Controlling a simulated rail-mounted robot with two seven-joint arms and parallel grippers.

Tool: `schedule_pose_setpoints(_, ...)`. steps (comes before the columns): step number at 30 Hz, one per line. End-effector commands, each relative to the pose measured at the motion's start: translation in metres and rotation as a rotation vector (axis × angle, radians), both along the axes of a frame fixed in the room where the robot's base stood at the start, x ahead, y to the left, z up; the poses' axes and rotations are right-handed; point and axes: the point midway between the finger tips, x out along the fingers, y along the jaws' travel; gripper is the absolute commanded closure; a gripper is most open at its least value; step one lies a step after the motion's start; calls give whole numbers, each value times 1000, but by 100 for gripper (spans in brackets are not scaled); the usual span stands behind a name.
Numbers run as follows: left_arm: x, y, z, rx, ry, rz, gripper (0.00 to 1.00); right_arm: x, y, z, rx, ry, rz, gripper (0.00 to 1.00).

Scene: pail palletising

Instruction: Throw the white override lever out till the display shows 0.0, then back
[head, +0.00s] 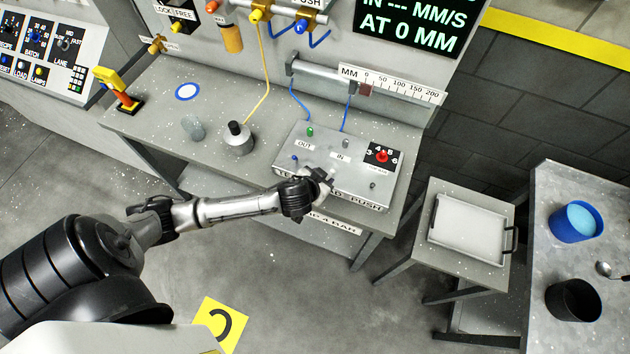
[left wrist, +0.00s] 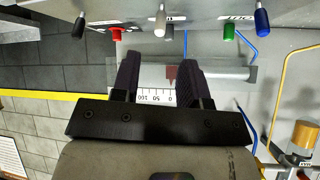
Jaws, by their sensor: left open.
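The white override lever (left wrist: 160,22) stands up from the control box in the left wrist view. It shows beyond the fingertips, roughly in line with the gap between them. In the head view I cannot pick it out clearly beside my gripper. My left gripper (head: 325,177) is over the front part of the control box (head: 345,190). In the left wrist view the left gripper (left wrist: 160,62) has its fingers apart with nothing held. The display (head: 415,25) reads "IN --- MM/S AT 0 MM"; its top is cut off. My right gripper is not in view.
Beside the white lever are a blue lever (left wrist: 262,24), a green knob (left wrist: 229,32), a red knob (left wrist: 117,33) and a black lever (left wrist: 80,26). A cylinder with a scale (head: 392,84) lies behind the box. A weight (head: 238,138) stands left; a tray (head: 468,232) is right.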

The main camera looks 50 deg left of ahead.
Motion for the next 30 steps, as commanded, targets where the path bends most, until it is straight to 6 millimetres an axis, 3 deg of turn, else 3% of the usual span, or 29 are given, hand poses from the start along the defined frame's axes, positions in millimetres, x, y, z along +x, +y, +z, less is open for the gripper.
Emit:
schedule_pose_setpoints(6,-24,-7,21,-1,0,-1,59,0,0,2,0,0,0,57)
schedule_pose_setpoints(12,-34,-10,30,-1,0,-1,59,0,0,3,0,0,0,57)
schedule_pose_setpoints(30,-36,-11,32,0,0,0,59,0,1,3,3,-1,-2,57)
